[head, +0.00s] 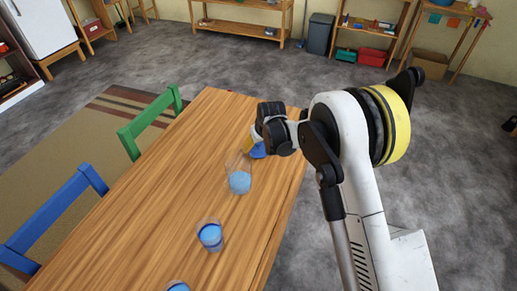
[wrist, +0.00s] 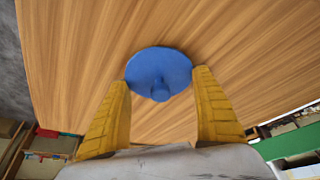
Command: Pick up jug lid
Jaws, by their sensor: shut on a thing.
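The jug lid (wrist: 158,70) is a round blue disc with a small knob. In the wrist view it sits between the tips of my two yellow fingers, and my gripper (wrist: 162,82) is shut on it. In the head view the blue lid (head: 258,151) shows partly behind my gripper (head: 251,145), near the far right edge of the table. A clear jug (head: 239,178) with blue in its lower part stands on the table just in front of the lid. I cannot tell whether the lid touches the tabletop.
The wooden table (head: 170,210) also bears a clear cup with blue (head: 210,236) and another blue item (head: 177,286) at the front edge. A green chair (head: 150,122) and a blue chair (head: 55,215) stand along its left side. Bare floor lies right of the table.

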